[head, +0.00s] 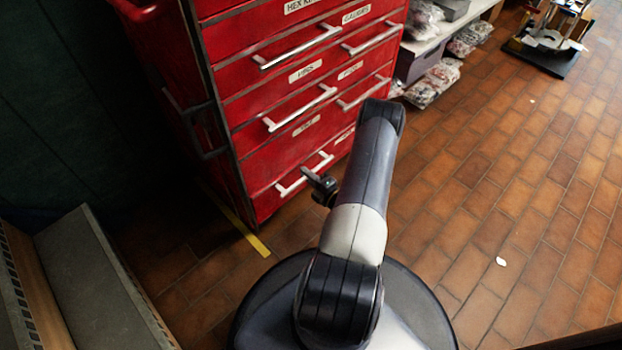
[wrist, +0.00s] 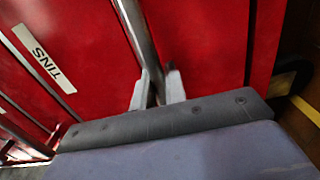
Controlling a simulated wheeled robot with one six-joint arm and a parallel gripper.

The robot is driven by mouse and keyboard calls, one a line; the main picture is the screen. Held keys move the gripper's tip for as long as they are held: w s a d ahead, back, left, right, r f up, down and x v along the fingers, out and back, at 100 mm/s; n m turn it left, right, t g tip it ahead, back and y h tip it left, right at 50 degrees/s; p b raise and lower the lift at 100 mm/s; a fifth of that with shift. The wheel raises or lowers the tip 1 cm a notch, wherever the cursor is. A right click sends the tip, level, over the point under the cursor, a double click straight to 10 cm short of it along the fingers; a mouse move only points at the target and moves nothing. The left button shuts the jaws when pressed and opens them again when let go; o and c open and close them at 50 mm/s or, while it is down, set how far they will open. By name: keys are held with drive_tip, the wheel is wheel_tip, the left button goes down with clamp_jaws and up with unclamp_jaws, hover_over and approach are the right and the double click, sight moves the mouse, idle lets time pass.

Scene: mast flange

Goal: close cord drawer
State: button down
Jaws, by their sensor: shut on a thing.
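A red cabinet (head: 290,150) has two columns of drawers with silver bar handles. My gripper (head: 318,185) is at the handle (head: 292,184) of the lowest visible drawer in the left column. In the wrist view my gripper (wrist: 160,92) is shut, with one finger on each side of the bar handle (wrist: 142,38). Red drawer fronts lie behind the bar. I cannot read a cord label in either view. How far the held drawer stands out from the cabinet cannot be told.
A yellow floor stripe (head: 236,222) runs beside the cabinet's left side. A grey and wooden piece of furniture (head: 90,275) stands at lower left. A shelf with bags (head: 435,80) is beyond the cabinet. Brick-patterned floor (head: 530,190) is mostly clear at right, with a small white scrap (head: 501,261).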

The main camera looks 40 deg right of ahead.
drive_tip(key=shift+w, duration=0.65)
drive_tip(key=c, duration=1.4)
unclamp_jaws()
drive_tip(key=shift+c, duration=0.2)
